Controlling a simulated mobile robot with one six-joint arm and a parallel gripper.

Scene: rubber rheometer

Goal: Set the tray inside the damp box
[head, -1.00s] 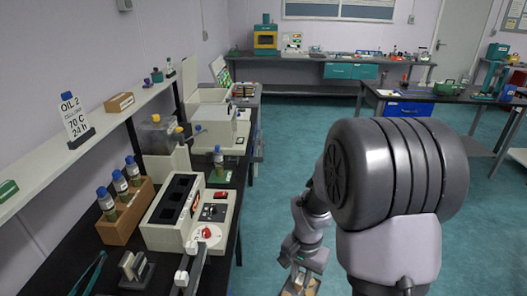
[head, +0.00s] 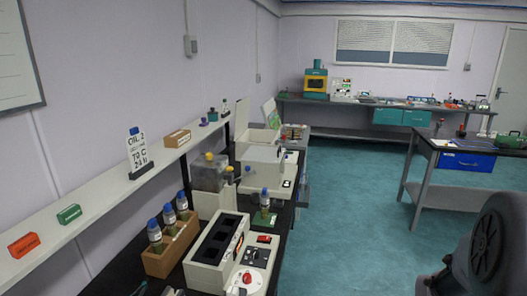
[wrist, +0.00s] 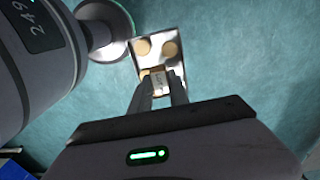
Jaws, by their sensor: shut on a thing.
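In the wrist view, my gripper (wrist: 160,88) is shut on the near edge of a small metal tray (wrist: 178,62). The tray carries several round tan discs, and a small white label shows between the fingers. The tray is held over the teal floor. In the head view the gripper and tray are out of frame. I cannot tell for certain which container is the damp box; a white box with a raised lid (head: 259,155) stands farther back on the left bench.
A shelf (head: 90,215) runs above. A right-hand table (head: 466,160) holds a blue drawer. The floor between is clear.

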